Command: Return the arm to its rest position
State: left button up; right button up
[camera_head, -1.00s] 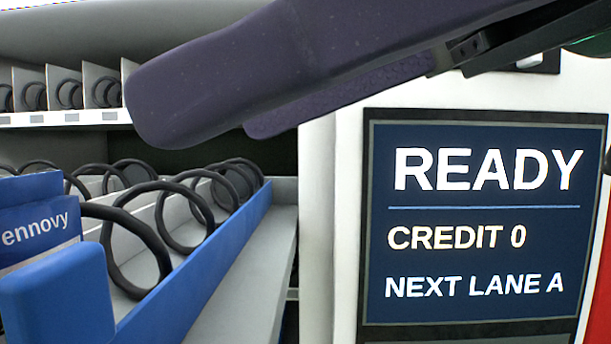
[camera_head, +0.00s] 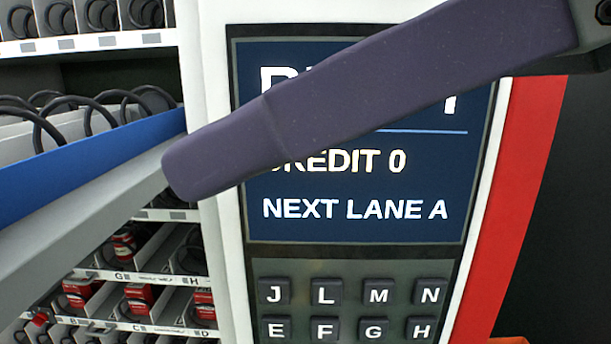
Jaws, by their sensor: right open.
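My right gripper (camera_head: 225,150) comes in from the upper right, close to the camera. One long dark purple finger shows clearly, slanting down to the left across the machine's display (camera_head: 350,222). The finger covers much of the top line of text and part of "CREDIT 0"; "NEXT LANE A" reads clearly below. The gripper is open, and nothing is seen held in it. The other finger cannot be made out. My left gripper is not in view.
A keypad (camera_head: 345,305) with dark letter keys lies below the display. A blue-edged lane tray (camera_head: 90,165) with black coils juts out at left. Lower shelves hold small red boxes (camera_head: 135,295). A red panel (camera_head: 520,190) and a dark area stand at right.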

jog(key=d+f+m+t+h+p, duration=0.1)
jog(key=d+f+m+h, duration=0.15)
jog(key=f, duration=0.35)
jog(key=d+f+m+t+h+p, duration=0.1)
jog(key=d+f+m+t+h, duration=0.1)
jog(key=d+f+m, duration=0.3)
jog(key=s+d+f+m+g+h+p, duration=0.1)
jog(key=s+d+f+m+h+p, duration=0.1)
jog(key=s+d+f+m+h, duration=0.3)
jog(key=s+d+f+h, duration=0.2)
jog(key=s+d+f, duration=0.2)
jog(key=s, duration=0.1)
jog(key=shift+s+d+f, duration=0.3)
jog(key=shift+s+f, duration=0.05)
jog(key=shift+s, duration=0.05)
jog(key=shift+m, duration=0.25)
